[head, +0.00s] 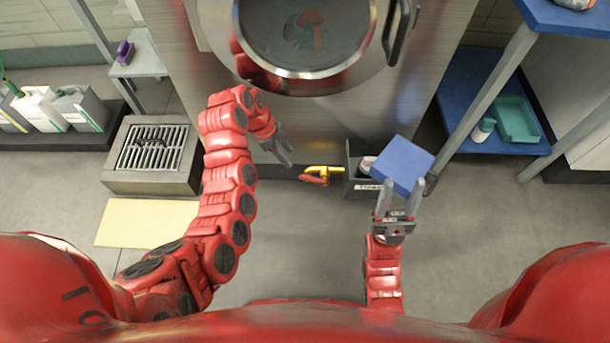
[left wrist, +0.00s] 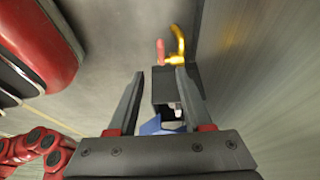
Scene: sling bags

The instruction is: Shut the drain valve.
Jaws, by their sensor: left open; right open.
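The drain valve is a yellow bent pipe (head: 325,170) with a red handle (head: 313,180), low at the front of the steel machine. The handle lies roughly along the pipe, pointing left in the head view. Both also show in the left wrist view, the pipe (left wrist: 180,50) right of the red handle (left wrist: 160,51), beyond the fingertips. My left gripper (head: 284,148) is open and empty, left of the valve and apart from it. My right gripper (head: 400,200) is open beside a blue panel (head: 403,163); I cannot tell whether they touch.
A dark labelled box (head: 365,187) stands right of the valve. The machine's round door (head: 305,85) is above. A floor drain grate (head: 155,148) and a yellow mat (head: 145,223) lie left. A blue-shelved rack (head: 470,75) stands right. Floor in front is clear.

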